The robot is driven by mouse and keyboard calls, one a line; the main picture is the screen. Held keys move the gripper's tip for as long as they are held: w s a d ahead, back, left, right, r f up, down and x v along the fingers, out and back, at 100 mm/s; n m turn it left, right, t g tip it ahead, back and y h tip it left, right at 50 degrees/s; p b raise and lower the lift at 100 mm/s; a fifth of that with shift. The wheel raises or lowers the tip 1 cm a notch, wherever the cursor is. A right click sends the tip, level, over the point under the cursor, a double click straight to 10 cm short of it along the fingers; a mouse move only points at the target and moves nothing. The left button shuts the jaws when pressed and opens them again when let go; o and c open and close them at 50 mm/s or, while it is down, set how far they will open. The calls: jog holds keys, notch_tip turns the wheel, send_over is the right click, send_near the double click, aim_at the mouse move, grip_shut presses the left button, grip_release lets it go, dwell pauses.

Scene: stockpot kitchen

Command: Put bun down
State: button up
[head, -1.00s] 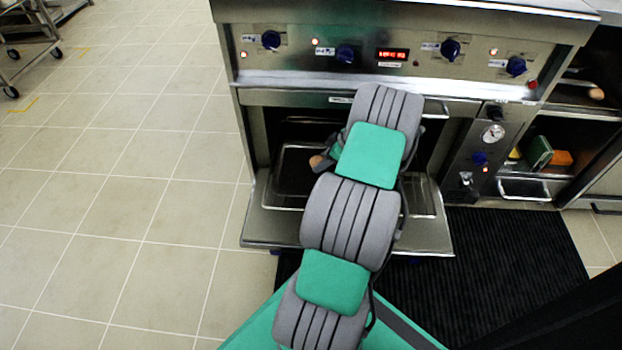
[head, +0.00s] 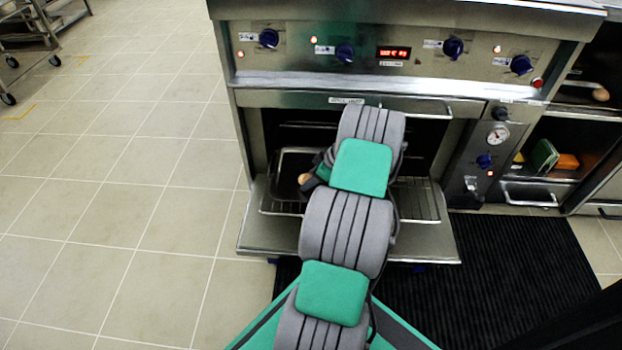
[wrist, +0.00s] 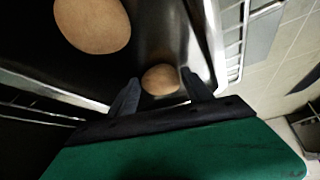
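A small tan bun (wrist: 160,79) sits between the two fingertips of my gripper (wrist: 161,83) in the wrist view, a finger close on each side. I take the gripper as shut on it; its lower part is hidden. In the head view, a bun (head: 304,178) shows beside the dark end of my gripper, over the left part of the open oven. A second, larger-looking bun (wrist: 92,22) lies on the dark tray (wrist: 165,30) in the wrist view. In the head view my arm covers most of the gripper and part of the tray (head: 290,158).
The oven door (head: 270,238) is folded down, with a wire rack (head: 422,203) above it. The oven's knob panel (head: 300,45) is above the opening.

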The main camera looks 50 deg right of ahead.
jog(key=shift+o, duration=1.2)
jog(key=p+v, duration=0.6)
jog(key=v, duration=0.6)
jog(key=w+a+r+g, duration=0.1)
jog(key=w+a+r, duration=0.25)
jog(key=a, duration=0.45)
jog(key=w+a+r+m+g, duration=0.1)
jog(key=w+a+r, duration=0.1)
jog(key=a+r, duration=0.4)
jog(key=w+a+r+g, duration=0.1)
jog(key=w+a+r, duration=0.15)
jog(key=a, duration=0.65)
jog(key=s+a+r+m+h, duration=0.1)
jog(key=s+a+r, duration=0.1)
jog(key=s+a, duration=0.5)
jog(key=s+a+r+m+g+h, duration=0.1)
jog(key=s+a+r+m, duration=0.1)
jog(key=s+a, duration=0.5)
jog(key=a+r, duration=0.1)
jog(key=a, duration=0.4)
jog(key=shift+a, duration=0.3)
